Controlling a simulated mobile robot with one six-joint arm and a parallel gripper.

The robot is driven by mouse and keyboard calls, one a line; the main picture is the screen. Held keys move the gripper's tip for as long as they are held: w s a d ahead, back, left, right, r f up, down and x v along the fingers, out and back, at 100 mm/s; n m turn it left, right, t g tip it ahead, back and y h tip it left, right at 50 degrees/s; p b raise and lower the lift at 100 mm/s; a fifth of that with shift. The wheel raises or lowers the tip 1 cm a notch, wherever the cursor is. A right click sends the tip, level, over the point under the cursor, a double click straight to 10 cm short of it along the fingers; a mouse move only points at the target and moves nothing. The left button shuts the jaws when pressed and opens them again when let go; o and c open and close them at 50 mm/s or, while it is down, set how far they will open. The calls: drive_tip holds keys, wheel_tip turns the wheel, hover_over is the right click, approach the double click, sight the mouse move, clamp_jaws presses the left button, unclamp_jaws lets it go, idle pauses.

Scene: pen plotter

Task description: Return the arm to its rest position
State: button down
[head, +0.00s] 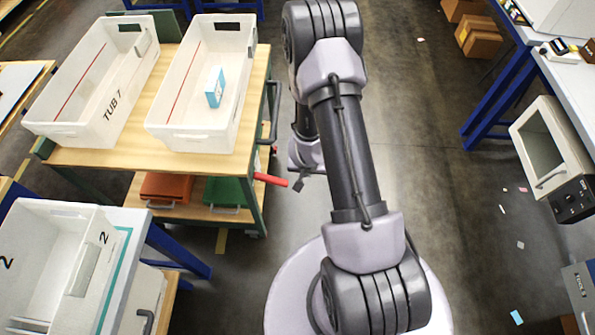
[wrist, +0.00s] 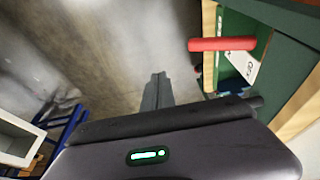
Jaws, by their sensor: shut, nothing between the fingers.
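My arm rises in the middle of the head view and bends over at the top, so its far end hangs down behind the upper link. My gripper (head: 298,185) shows only in small part there, low beside the right side of the wooden cart (head: 120,157). In the wrist view my gripper (wrist: 157,90) has its two fingers together, pointing at the bare floor, with nothing between them. A red handle (head: 271,180) sticks out from the cart close to the gripper. The red handle also shows in the wrist view (wrist: 222,44), right of the fingers and apart from them.
Two white tubs stand on the cart; the right tub (head: 187,137) holds a blue and white box (head: 215,87). Orange (head: 166,187) and green (head: 229,193) bins sit on its lower shelf. An oven-like appliance (head: 552,145) stands at right. Floor right of my arm is mostly clear.

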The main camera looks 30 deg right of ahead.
drive_tip(key=shift+s+d+r, duration=0.25)
drive_tip(key=shift+s+r, duration=0.1)
drive_tip(key=shift+r, duration=0.15)
drive_tip(key=a+r+t+y, duration=0.1)
drive_tip(key=a+r, duration=0.3)
drive_tip(key=r, duration=0.5)
drive_tip(key=w+a+r+n+t, duration=0.1)
drive_tip(key=a+r, duration=0.2)
drive_tip(key=r, duration=0.7)
drive_tip(key=a+r+y, duration=0.1)
drive_tip(key=a+r, duration=0.3)
drive_tip(key=r, duration=0.5)
drive_tip(key=s+a+r+n+y, duration=0.1)
drive_tip(key=s+a+r, duration=0.3)
drive_tip(key=s+r, duration=0.2)
drive_tip(key=s+a+r+t+y, duration=0.1)
drive_tip(key=s+a+r, duration=0.3)
drive_tip(key=s, duration=0.6)
wheel_tip(320, 180, up, 2)
drive_tip(key=shift+a+r+n+b, duration=0.15)
drive_tip(key=shift+a+n+b, duration=0.2)
drive_tip(key=shift+n+b, duration=0.1)
